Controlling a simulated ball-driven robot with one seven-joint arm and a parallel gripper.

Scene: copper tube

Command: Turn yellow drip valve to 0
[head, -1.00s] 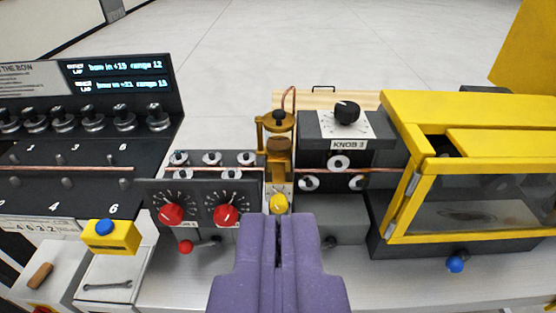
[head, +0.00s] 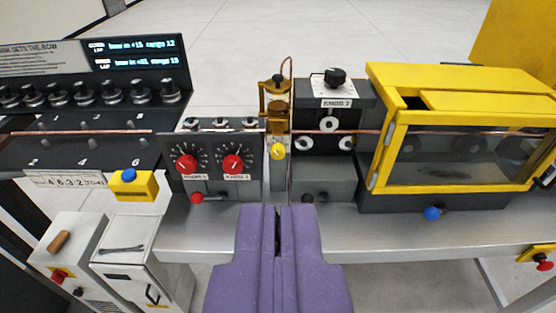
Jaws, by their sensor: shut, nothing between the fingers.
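The yellow drip valve (head: 278,151) is a small round knob on a narrow pale panel, below the brass drip fitting (head: 277,101) in the middle of the view. Its scale and setting are too small to read. My gripper (head: 277,208) is purple and shut, with nothing held. Its tips are below the valve in the picture and apart from it.
Two red knobs (head: 233,163) sit left of the valve, with a red ball lever (head: 197,197) below. A grey block with a black knob (head: 335,77) and a yellow-framed enclosure (head: 455,150) stand right. A copper tube (head: 225,132) runs across. The bench front (head: 400,235) is bare.

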